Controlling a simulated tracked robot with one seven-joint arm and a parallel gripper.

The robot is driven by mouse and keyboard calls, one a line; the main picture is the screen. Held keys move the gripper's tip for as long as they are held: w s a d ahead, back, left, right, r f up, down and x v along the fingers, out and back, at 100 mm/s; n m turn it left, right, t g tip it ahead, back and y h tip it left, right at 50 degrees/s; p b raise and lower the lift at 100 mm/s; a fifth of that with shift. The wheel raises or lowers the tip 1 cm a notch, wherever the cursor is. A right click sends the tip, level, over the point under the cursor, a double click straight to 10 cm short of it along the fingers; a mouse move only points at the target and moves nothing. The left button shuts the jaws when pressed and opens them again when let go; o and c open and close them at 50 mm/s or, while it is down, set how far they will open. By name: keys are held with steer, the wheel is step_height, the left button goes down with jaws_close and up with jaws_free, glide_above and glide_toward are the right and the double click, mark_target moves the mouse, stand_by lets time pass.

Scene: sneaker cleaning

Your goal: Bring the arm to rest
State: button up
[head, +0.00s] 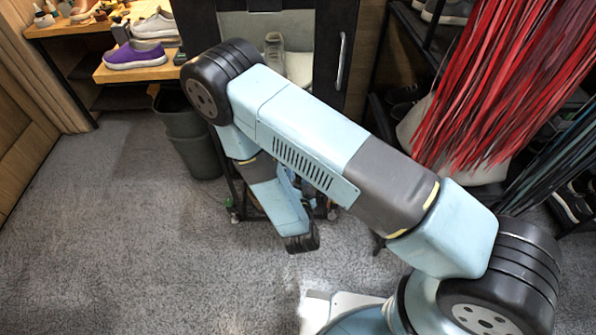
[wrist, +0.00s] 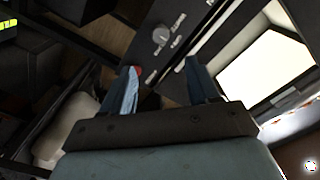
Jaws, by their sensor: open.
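My gripper (wrist: 163,78) is open in the wrist view, its two fingers spread apart with nothing seen held between them. Beyond the fingertips is a dark panel with a round knob (wrist: 162,36). In the head view my light blue and dark grey arm reaches from the lower right up to the left, then folds down in front of a black cabinet (head: 350,20). The gripper itself cannot be made out clearly there, as my arm links cover that area.
A grey shoe (head: 274,50) is seen behind the cabinet's opening. A purple sneaker (head: 136,54) sits on a wooden shelf at upper left. A dark bin (head: 195,155) stands beside the cabinet. Red strands (head: 490,80) hang at right. The grey carpet (head: 120,250) is clear at left.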

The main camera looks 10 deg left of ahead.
stand_by(0.4)
steer(key=w+a+r+g+h, duration=0.2)
steer(key=w+a+r+g, duration=0.15)
steer(key=w+r, duration=0.9)
steer(key=d+r+n+g+y, duration=0.15)
steer(key=d+r, duration=0.25)
steer(key=r, duration=0.5)
steer(key=d+r+n+g, duration=0.2)
steer(key=d+r+g, duration=0.15)
steer(key=r, duration=0.65)
steer(key=s+d+r+n+g, duration=0.1)
steer(key=s+d+r, duration=0.6)
steer(key=d+r, duration=0.45)
steer(key=s+d+r+n+g+h, duration=0.1)
steer(key=s+d+r+h, duration=0.1)
steer(key=s+d, duration=0.7)
steer(key=s+d+r+g+h, duration=0.1)
steer(key=s+d+r+h, duration=0.1)
steer(key=s+d, duration=0.6)
steer(key=shift+s+d+r+n, duration=0.35)
steer(key=shift+d+r, duration=0.55)
steer(key=shift+d, duration=0.25)
